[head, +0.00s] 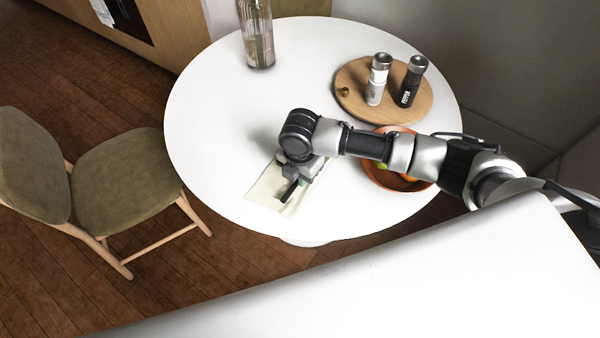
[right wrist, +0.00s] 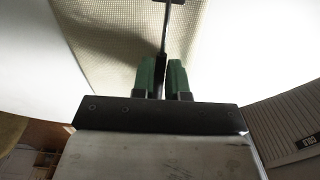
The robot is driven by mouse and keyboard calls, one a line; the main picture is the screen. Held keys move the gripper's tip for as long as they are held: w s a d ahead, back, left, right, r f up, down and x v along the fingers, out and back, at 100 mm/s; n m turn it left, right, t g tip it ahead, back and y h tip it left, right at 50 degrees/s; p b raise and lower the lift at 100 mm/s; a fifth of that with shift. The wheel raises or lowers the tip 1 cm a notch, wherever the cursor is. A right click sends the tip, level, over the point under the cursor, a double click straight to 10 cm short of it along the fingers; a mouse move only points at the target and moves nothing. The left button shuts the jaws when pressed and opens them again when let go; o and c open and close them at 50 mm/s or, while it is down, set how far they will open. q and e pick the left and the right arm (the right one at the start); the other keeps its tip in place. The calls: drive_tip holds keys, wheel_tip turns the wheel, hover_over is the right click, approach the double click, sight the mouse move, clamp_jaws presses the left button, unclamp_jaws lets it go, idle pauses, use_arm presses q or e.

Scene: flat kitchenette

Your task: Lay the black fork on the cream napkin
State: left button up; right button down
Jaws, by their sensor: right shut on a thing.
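The cream napkin (head: 268,188) lies flat near the front left edge of the round white table. My right gripper (head: 296,186) is low over it and hides part of it. In the right wrist view, the green fingertips (right wrist: 162,76) are shut on the black fork (right wrist: 167,32). The fork's thin shaft runs up the picture from between the fingertips, over the woven napkin (right wrist: 110,45). I cannot tell whether the fork touches the cloth. My left gripper is not in view.
A brown bowl with fruit (head: 372,181) sits under my right forearm. A round wooden board (head: 350,97) carries a white shaker (head: 377,80) and a black shaker (head: 411,82). A glass vase (head: 257,35) stands at the back. The table's left side is clear.

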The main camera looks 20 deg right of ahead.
drive_tip(key=shift+f, duration=0.1)
drive_tip(key=shift+s+f, duration=0.15)
drive_tip(key=shift+f, duration=0.35)
drive_tip(key=c, duration=1.1)
unclamp_jaws()
drive_tip(key=shift+f, duration=0.2)
drive_tip(key=shift+c, duration=0.2)
drive_tip(key=shift+s, duration=0.1)
wheel_tip(320, 180, up, 14)
drive_tip(key=shift+w+f, duration=0.15)
drive_tip(key=shift+w, duration=0.1)
